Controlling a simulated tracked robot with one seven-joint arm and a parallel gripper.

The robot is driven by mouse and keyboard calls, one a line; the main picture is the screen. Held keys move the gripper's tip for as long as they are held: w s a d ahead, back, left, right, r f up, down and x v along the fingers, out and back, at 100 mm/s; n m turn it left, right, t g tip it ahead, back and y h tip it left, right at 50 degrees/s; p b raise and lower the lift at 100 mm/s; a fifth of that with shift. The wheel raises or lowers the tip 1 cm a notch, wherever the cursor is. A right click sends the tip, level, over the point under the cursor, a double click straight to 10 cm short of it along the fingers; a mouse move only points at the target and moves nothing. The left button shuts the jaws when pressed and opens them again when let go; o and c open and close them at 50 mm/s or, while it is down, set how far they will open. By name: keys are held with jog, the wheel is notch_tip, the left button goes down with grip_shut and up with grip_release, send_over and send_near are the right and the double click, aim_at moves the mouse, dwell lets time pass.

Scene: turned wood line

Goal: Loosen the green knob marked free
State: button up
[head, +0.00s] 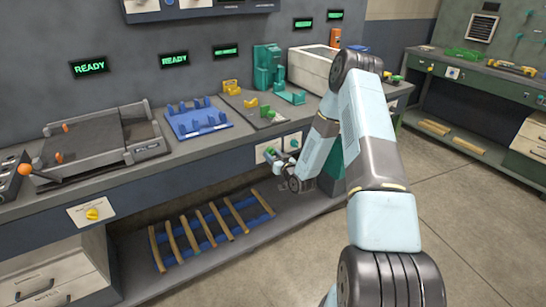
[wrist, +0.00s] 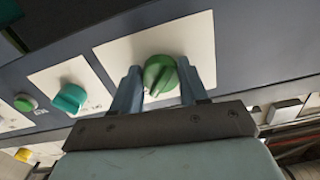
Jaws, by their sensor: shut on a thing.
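The green knob (wrist: 160,77) sits on a white plate (wrist: 112,49) on the dark bench front in the wrist view. My gripper (wrist: 158,72) has one blue-grey finger on each side of the knob and is shut on it. The knob's pointer ridge is tilted in the picture. I cannot read a "free" marking on its plate.
In the wrist view a teal knob (wrist: 69,98) and a small green button (wrist: 25,103) are left of the green knob. In the head view a yellow knob (head: 93,214) is further left. A lower shelf with wooden sticks (head: 197,239) lies below. Open floor is at the right.

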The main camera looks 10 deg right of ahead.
jog(key=shift+n, duration=0.3)
jog(key=n, duration=0.3)
jog(key=shift+n, duration=0.3)
jog(key=n, duration=0.4)
jog(key=shift+d+n, duration=0.1)
jog(key=shift+n, duration=0.2)
jog(key=n, duration=0.5)
jog(key=shift+n, duration=2)
jog(key=o, duration=1.1)
jog(key=shift+r, duration=0.1)
jog(key=shift+c, duration=0.2)
